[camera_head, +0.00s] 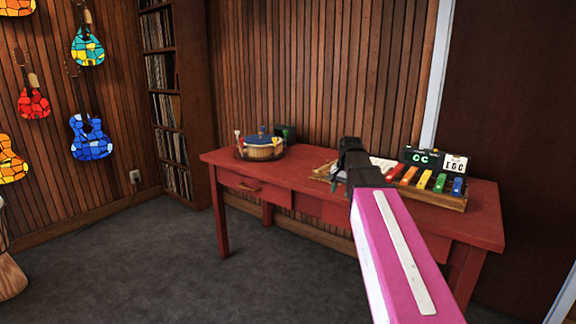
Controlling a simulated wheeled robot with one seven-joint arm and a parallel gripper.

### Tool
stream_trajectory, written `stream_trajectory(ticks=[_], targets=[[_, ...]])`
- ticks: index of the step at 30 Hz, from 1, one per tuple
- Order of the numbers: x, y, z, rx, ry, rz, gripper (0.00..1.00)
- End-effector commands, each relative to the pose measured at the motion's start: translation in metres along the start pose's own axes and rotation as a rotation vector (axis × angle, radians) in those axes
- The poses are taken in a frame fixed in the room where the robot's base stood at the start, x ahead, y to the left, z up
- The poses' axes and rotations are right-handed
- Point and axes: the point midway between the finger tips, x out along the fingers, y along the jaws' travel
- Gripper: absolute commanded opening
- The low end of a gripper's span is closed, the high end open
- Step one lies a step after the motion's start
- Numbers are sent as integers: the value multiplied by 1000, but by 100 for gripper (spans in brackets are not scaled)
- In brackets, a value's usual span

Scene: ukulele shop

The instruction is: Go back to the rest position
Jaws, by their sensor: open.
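My gripper (338,176) is at the end of my pink and white arm, in front of the right half of the red table (300,185). Its dark fingers point left and down over the tabletop and are small in the picture. They are open, and I see nothing between them. Behind and to the right of the gripper stands a wooden tray (452,202) with several coloured blocks in a row, red to blue. The gripper and arm hide part of the table and of the things left of the tray.
Two small signs (419,158) stand behind the tray. Colourful ukuleles (90,137) hang on the left wall beside a shelf (172,100).

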Motion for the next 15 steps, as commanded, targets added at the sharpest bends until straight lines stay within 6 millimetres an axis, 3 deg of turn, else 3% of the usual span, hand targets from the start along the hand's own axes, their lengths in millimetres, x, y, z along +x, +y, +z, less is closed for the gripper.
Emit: stream_trajectory(ticks=[15], targets=[[158, 53, 79, -250, -24, 59, 44]])
